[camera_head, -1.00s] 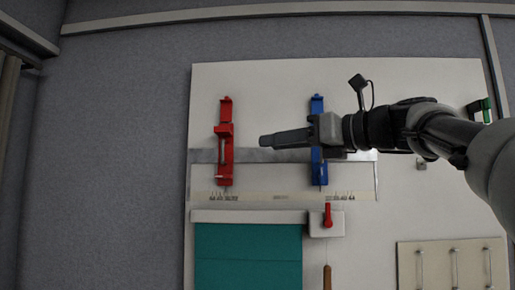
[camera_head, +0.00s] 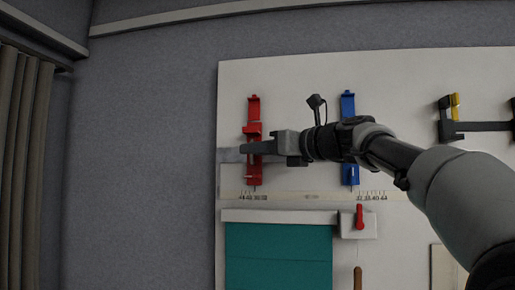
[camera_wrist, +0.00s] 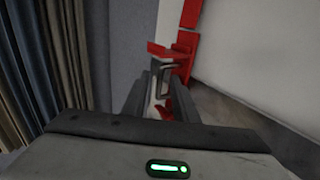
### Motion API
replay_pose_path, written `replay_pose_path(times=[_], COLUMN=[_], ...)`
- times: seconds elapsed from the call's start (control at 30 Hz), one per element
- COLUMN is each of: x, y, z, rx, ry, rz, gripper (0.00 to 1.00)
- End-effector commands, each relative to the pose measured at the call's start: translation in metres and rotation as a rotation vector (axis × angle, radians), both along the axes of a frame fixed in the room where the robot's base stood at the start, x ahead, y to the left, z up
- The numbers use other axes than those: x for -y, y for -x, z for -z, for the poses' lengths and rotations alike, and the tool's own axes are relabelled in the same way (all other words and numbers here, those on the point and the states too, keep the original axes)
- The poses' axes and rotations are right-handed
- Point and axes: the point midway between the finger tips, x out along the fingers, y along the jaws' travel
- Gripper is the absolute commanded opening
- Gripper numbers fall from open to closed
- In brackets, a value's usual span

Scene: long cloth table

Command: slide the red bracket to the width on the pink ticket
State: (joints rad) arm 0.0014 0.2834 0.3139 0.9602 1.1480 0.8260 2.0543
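The red bracket (camera_head: 254,107) stands upright on the pale wall board, at the left end of a grey metal rail. It also shows in the wrist view (camera_wrist: 187,40), ahead of the fingers. My gripper (camera_head: 243,149) crosses in front of the bracket's middle in the head view and hides part of it. In the wrist view my gripper (camera_wrist: 158,95) has its two fingers apart, with red and grey parts of the bracket between or just beyond them. Contact cannot be told. A numbered scale strip (camera_head: 300,196) runs below the bracket. No pink ticket shows.
A blue bracket (camera_head: 348,105) stands to the right on the same board (camera_head: 300,80). Below are a teal panel (camera_head: 278,255) and a red lever (camera_head: 360,216). A dark fixture with a yellow part (camera_head: 455,105) is at the right. Curtains (camera_head: 22,150) hang at far left.

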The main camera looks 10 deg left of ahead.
Motion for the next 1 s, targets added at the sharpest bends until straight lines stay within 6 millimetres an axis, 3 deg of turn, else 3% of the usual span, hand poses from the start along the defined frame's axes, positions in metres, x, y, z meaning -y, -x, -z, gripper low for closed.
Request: replay_pose_path(times=[0.13,0.3,1.0], x=[0.0001,0.0002,0.0005], y=[0.0002,0.0002,0.0003], z=[0.0001,0.0,-0.0001], rx=[0.0,0.0,0.001], ry=[0.0,0.0,0.001], rz=[0.0,0.0,0.0], gripper=[0.26,0.0,0.0])
